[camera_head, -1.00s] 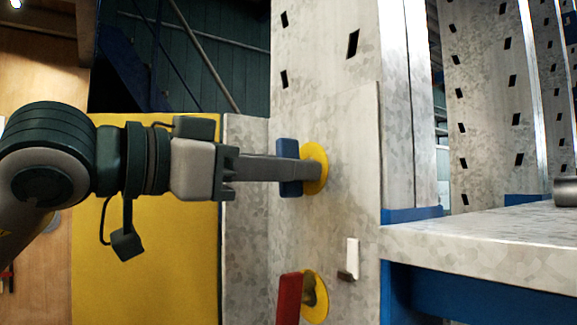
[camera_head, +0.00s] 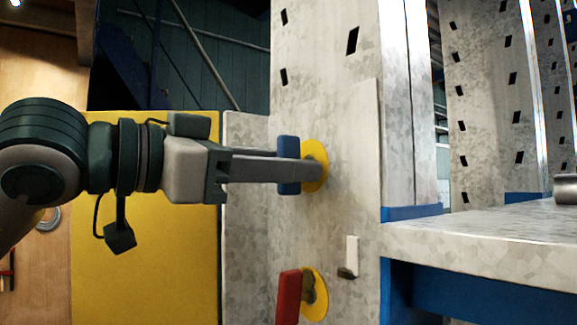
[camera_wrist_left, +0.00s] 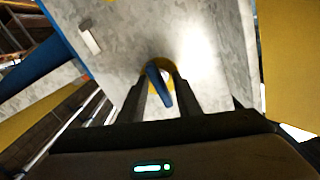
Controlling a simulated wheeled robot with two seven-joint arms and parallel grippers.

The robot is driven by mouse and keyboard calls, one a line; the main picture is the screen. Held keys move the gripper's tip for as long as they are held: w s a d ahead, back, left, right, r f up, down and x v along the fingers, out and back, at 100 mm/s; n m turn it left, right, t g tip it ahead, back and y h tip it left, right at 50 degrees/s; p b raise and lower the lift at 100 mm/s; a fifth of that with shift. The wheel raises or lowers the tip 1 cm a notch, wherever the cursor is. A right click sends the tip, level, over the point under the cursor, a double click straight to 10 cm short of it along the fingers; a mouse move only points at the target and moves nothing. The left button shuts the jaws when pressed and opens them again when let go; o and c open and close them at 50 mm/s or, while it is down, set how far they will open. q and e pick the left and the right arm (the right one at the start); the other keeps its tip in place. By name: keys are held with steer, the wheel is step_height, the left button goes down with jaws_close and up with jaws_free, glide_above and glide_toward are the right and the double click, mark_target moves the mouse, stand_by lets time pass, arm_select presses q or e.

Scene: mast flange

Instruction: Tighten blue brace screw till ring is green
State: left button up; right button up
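The blue brace screw's handle (camera_head: 288,165) stands upright in front of a yellow ring (camera_head: 316,166) on the galvanized post. The ring shows yellow, not green. My left gripper (camera_head: 306,172) reaches in level from the left, its fingers at the handle. In the left wrist view the two fingers (camera_wrist_left: 161,85) lie on either side of the blue handle (camera_wrist_left: 160,88), which slants between them. They look apart, with some room beside the handle; contact is hard to tell. My right gripper is not in view.
A red handle (camera_head: 289,297) with its own yellow ring (camera_head: 319,294) sits below on the same post. A small white tab (camera_head: 351,255) is beside it. A grey shelf (camera_head: 490,236) with a metal part (camera_head: 566,189) juts out at the right. A yellow panel (camera_head: 150,260) stands behind my arm.

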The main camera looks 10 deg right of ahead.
arm_select(q)
steer(key=b+v, duration=0.1)
steer(key=v, duration=0.3)
steer(key=shift+s+a, duration=0.1)
steer(key=shift+a, duration=0.1)
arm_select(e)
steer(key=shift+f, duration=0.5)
